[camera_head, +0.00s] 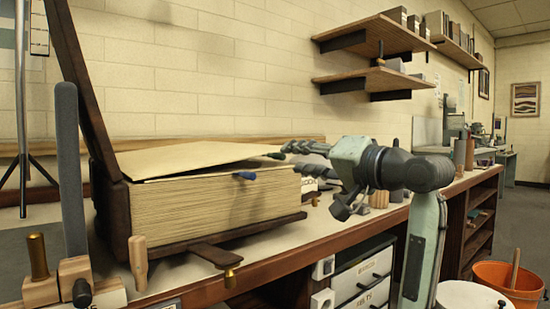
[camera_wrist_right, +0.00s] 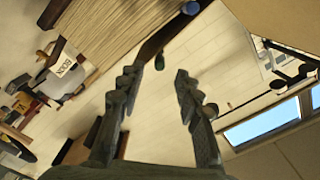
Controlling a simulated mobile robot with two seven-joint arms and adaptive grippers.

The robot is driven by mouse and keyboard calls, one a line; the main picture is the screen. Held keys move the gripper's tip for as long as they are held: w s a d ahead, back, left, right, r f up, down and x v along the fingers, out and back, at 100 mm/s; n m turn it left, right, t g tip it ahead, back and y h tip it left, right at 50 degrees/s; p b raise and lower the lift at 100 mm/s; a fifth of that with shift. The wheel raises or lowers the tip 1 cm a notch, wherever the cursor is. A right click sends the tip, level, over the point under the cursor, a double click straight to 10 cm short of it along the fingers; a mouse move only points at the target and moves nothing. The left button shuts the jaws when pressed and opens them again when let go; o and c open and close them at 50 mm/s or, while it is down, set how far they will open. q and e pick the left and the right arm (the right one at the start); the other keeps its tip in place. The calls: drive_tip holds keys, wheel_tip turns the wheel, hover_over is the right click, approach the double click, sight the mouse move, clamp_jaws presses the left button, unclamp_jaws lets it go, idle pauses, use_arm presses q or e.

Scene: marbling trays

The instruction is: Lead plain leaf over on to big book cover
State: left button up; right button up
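The big book (camera_head: 210,212) lies on the bench with its thick page block facing me. Its dark cover (camera_head: 78,75) stands open at the left, leaning left. The pale plain leaf (camera_head: 185,158) lies over the top, its right part raised a little off the block. My right gripper (camera_head: 284,150) is at the leaf's raised right edge. In the wrist view its two fingers (camera_wrist_right: 157,78) are apart with nothing visibly clamped; contact with the leaf cannot be told. My left gripper is not in view.
Wooden blocks with pegs (camera_head: 60,283) and a tall grey upright (camera_head: 70,170) stand at the front left. Shelves (camera_head: 375,78) hang on the back wall. Drawers (camera_head: 362,280) are under the bench, and an orange bucket (camera_head: 515,283) stands at the right.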

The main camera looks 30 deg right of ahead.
sight(284, 157)
drive_tip(key=shift+w+a, duration=0.15)
drive_tip(key=shift+w, duration=1.6)
drive_tip(key=shift+w+a, duration=0.1)
drive_tip(key=shift+w, duration=1.6)
drive_tip(key=shift+c, duration=0.4)
clamp_jaws()
